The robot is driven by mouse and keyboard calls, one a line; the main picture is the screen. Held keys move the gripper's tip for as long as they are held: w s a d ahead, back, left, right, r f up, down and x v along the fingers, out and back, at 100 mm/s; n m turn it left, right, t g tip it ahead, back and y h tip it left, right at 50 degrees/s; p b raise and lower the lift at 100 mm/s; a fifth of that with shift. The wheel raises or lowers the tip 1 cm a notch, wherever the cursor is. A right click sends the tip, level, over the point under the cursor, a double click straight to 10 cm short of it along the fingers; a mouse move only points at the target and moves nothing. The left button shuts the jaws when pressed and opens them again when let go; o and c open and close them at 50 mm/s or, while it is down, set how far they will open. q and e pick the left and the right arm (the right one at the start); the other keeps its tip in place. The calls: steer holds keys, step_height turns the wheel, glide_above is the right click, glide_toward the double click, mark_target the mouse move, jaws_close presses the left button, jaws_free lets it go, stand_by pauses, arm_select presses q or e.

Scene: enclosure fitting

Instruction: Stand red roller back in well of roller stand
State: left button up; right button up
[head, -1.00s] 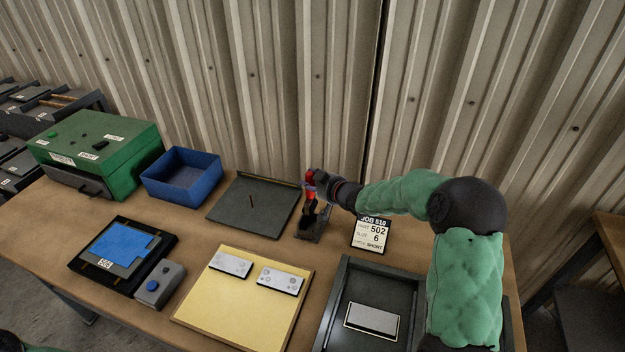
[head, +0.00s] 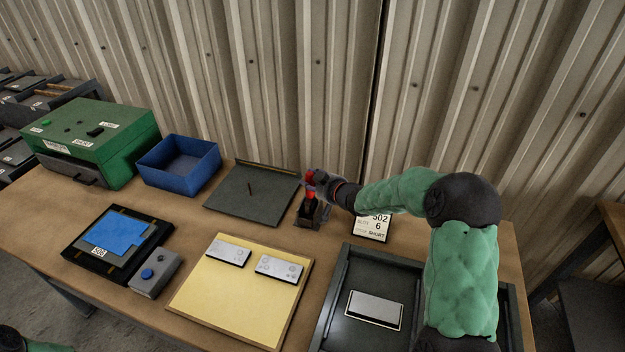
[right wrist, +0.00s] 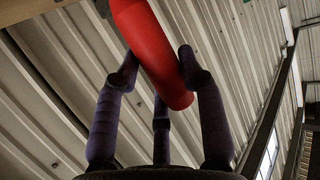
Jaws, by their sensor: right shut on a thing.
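The red roller (head: 311,195) is held over the dark roller stand (head: 308,219) at the back middle of the table. My right gripper (head: 316,184) is shut on the roller, and its fingers partly cover it. In the right wrist view the roller (right wrist: 152,45) passes between the purple-grey fingers of the gripper (right wrist: 160,75) and looks tilted in the picture. The roller's lower end is at the stand's top in the head view. I cannot tell whether it is inside the well. My left gripper is out of view.
A dark plate with a peg (head: 248,205) lies left of the stand, and a job card (head: 373,228) stands right of it. A blue bin (head: 180,165), a green box (head: 100,143), a yellow board (head: 230,305) and a dark tray (head: 340,290) are also on the table.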

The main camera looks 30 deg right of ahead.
steer(key=shift+f+b, duration=0.95)
steer(key=shift+f, duration=0.55)
steer(key=o, duration=1.3)
